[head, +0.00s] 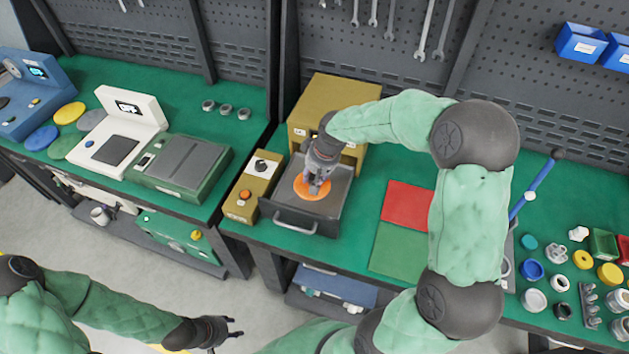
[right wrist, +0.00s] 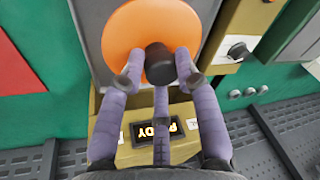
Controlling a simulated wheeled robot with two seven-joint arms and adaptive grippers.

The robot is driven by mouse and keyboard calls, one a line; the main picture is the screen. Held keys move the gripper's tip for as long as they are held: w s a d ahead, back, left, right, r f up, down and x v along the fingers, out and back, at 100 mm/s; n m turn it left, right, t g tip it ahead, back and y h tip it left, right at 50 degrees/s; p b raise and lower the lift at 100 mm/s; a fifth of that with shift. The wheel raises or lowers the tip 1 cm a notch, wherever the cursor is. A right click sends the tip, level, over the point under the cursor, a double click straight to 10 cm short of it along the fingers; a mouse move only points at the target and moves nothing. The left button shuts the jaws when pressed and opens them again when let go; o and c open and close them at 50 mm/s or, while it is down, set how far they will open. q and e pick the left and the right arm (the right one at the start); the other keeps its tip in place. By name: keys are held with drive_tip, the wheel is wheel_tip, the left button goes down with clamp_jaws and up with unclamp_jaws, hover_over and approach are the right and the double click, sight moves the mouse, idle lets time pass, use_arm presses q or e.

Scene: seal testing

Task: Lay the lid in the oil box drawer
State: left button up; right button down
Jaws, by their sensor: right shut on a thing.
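The lid is an orange disc (head: 312,190) with a dark knob, over the pulled-out grey oil box drawer (head: 333,208). My right gripper (head: 319,181) reaches down from above and is shut on the knob. In the right wrist view the purple fingers (right wrist: 161,74) close around the dark knob of the lid (right wrist: 122,32). The lid lies within the drawer's outline, but I cannot tell whether it touches the drawer floor. My left gripper (head: 236,328) is open and empty at the lower left, away from the bench.
The mustard oil box (head: 345,92) stands behind the drawer, with a lit display (right wrist: 158,131). A mustard control box (head: 251,189) with knobs stands close on the left. Red (head: 407,204) and green (head: 399,249) mats lie to the right. Small parts crowd the far right.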

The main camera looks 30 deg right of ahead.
drive_tip(key=w+d+f, duration=0.1)
drive_tip(key=f, duration=0.1)
drive_tip(key=w+d+f+b, duration=0.1)
drive_tip(key=w+f, duration=0.1)
drive_tip(key=w+d+f, duration=0.1)
drive_tip(key=f, duration=0.1)
drive_tip(key=shift+w, duration=0.3)
drive_tip(key=shift+s+b+x, duration=0.2)
drive_tip(key=shift+b+x, duration=0.55)
drive_tip(key=shift+x, duration=0.8)
drive_tip(key=shift+d+f, duration=0.1)
drive_tip(key=shift+d, duration=0.1)
drive_tip(key=shift+f, duration=0.15)
drive_tip(key=c, duration=0.9)
unclamp_jaws()
drive_tip(key=shift+s, duration=0.1)
drive_tip(key=p+v, duration=0.3)
drive_tip(key=v, duration=0.9)
